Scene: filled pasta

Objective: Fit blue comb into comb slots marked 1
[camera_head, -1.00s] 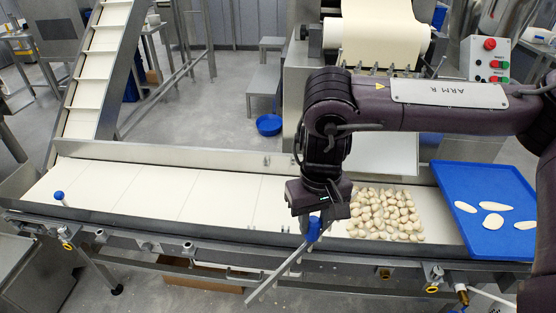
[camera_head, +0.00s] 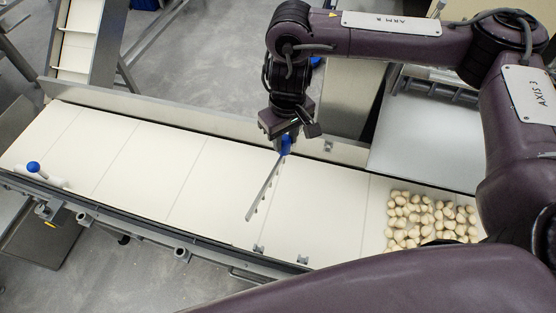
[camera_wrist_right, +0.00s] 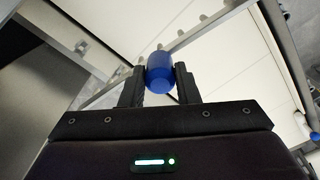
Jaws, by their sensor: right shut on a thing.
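My right gripper (camera_head: 281,140) is shut on the blue handle (camera_head: 285,146) of the comb. The comb's long grey bar (camera_head: 262,190) with short teeth hangs slantwise over the pale conveyor belt; I cannot tell its exact height. In the right wrist view, the blue handle (camera_wrist_right: 160,72) sits between the two black fingers, and the bar (camera_wrist_right: 212,29) runs out on both sides. Small metal brackets stand on the front rail (camera_head: 303,260) and on the back rail (camera_head: 328,146). They may be comb slots, but no number is readable. My left gripper is not in view.
A cluster of filled pasta (camera_head: 425,217) lies on the belt at the right. A blue-knobbed white tool (camera_head: 33,167) sits at the belt's left end. An inclined conveyor (camera_head: 80,40) rises at the back left. The middle belt (camera_head: 200,180) is clear.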

